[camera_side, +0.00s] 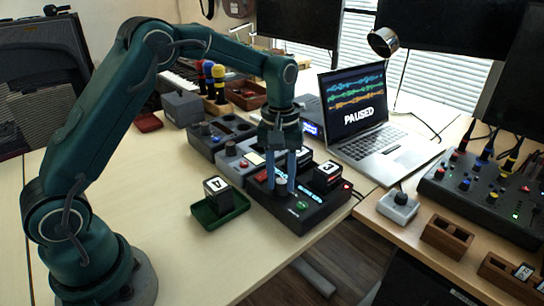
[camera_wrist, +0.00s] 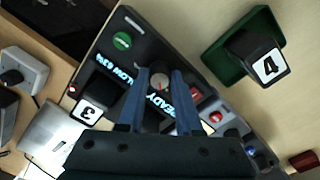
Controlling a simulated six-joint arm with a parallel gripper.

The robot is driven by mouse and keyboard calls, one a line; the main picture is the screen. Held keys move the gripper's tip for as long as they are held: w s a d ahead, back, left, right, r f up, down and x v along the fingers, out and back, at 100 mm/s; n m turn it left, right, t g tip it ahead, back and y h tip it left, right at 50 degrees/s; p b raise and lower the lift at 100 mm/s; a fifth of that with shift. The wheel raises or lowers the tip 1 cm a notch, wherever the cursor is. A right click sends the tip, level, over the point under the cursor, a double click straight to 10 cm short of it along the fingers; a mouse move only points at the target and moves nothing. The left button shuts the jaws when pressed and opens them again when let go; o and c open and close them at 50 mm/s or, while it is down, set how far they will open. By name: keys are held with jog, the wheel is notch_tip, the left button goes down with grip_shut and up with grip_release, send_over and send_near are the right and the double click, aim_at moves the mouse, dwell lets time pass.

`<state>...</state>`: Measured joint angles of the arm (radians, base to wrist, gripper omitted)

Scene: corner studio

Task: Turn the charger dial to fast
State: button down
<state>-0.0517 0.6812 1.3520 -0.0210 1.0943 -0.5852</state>
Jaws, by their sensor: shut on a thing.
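The charger (camera_side: 311,214) is a black box near the front table edge, with a green button (camera_side: 302,205) and lit displays. In the wrist view its displays read "READY" and what looks like "SLOW 63%". The charger's dial (camera_wrist: 160,84) is a round grey-topped knob with a small orange-red mark. My gripper (camera_side: 282,186) reaches straight down over the charger, its blue fingers shut on the dial, one on each side. In the wrist view my gripper (camera_wrist: 160,76) has the dial between its fingertips. A black block marked 3 (camera_side: 327,175) sits in the charger.
A green tray (camera_side: 233,211) with a block marked 4 (camera_side: 216,188) stands left of the charger. Grey and dark modules with knobs (camera_side: 232,163) adjoin behind. A laptop (camera_side: 374,151) reading "PAUSED" is at the back right. A small grey knob box (camera_side: 398,210) and mixer (camera_side: 470,190) lie right.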

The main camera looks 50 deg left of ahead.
aim_at(281, 180)
jog(key=m, duration=0.9)
jog(key=shift+m, duration=0.4)
dwell(0.5)
jog(key=c, duration=0.6)
grip_release()
jog(key=shift+r, duration=0.1)
jog(key=shift+r, duration=2.5)
